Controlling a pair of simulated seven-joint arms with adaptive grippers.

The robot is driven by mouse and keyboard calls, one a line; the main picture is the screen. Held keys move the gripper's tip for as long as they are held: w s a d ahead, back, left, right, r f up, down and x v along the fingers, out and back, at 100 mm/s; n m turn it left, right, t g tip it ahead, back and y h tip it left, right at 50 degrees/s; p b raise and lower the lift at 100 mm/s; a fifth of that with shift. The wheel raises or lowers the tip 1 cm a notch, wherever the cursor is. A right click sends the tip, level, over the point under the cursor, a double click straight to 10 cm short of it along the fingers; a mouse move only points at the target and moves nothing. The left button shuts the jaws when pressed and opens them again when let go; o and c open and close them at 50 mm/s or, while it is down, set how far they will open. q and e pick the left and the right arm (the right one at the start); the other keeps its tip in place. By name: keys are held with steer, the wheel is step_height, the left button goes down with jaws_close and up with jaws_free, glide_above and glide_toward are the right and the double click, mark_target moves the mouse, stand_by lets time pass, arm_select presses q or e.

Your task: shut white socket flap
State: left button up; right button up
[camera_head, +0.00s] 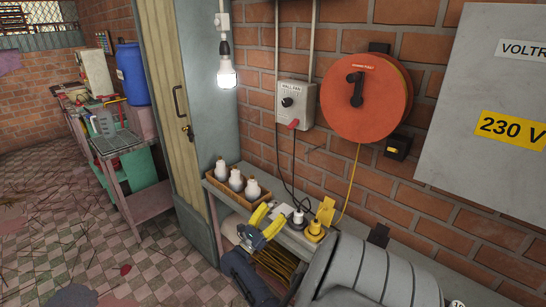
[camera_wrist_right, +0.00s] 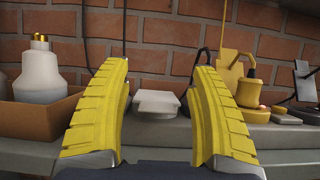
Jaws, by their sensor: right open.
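My right gripper (camera_head: 267,221) is open, its two yellow fingers pointing at the grey bench by the brick wall. In the right wrist view, the gripper (camera_wrist_right: 160,75) has a pale white flap (camera_wrist_right: 157,102) in the gap between its fingers, farther off and seemingly untouched. The flap looks tilted; its exact angle and hinge are hard to tell. In the head view, a white plug or socket (camera_head: 297,218) with a dark base stands just right of the gripper. In the wrist view, the right finger hides part of that area. My left gripper is not in view.
A yellow socket (camera_head: 315,229) with a raised yellow flap (camera_head: 326,208) stands to the right. Black and yellow cables run down the wall.

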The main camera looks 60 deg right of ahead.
steer(key=v, duration=1.2)
stand_by(0.5)
